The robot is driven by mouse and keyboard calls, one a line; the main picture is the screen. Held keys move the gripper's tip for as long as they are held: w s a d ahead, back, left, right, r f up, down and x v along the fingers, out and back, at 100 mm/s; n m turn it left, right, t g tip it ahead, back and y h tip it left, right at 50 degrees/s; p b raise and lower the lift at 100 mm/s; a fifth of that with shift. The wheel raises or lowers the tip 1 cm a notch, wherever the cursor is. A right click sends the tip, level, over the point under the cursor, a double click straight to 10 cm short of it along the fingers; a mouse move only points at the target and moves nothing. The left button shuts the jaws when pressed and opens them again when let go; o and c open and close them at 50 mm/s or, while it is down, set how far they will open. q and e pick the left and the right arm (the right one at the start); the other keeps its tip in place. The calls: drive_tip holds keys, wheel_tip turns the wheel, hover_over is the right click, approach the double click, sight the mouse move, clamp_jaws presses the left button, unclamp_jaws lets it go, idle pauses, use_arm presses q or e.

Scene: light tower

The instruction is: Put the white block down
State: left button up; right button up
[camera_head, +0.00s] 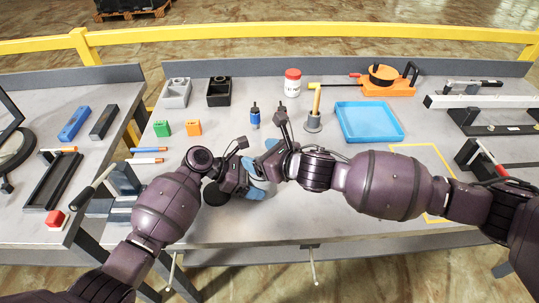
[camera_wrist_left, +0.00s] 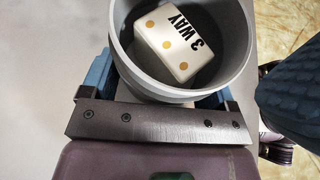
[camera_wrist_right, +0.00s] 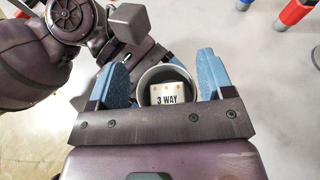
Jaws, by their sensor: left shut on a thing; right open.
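The white block (camera_wrist_left: 172,42), marked "3 WAY" with orange dots, sits tilted inside a round grey cup (camera_wrist_left: 133,72). My left gripper (camera_wrist_left: 168,90) is shut on the cup, with its blue fingers at either side. In the right wrist view the block (camera_wrist_right: 166,93) shows inside the cup (camera_wrist_right: 146,78), between the spread fingers of my right gripper (camera_wrist_right: 163,65), which is open. In the head view my left gripper (camera_head: 258,186) is just below my right gripper (camera_head: 268,152); the block cannot be made out there.
A blue tray (camera_head: 369,137) and a yellow taped outline (camera_head: 433,158) lie to the right. The table in front right of my grippers looks clear.

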drive_tip(key=shift+r, duration=0.4)
drive_tip(key=shift+s+d+r, duration=0.2)
drive_tip(key=shift+d+r, duration=0.05)
drive_tip(key=v, duration=1.1)
drive_tip(key=shift+s+d+r, duration=0.1)
drive_tip(key=shift+s+r, duration=0.05)
use_arm(q)
drive_tip(key=o, duration=0.6)
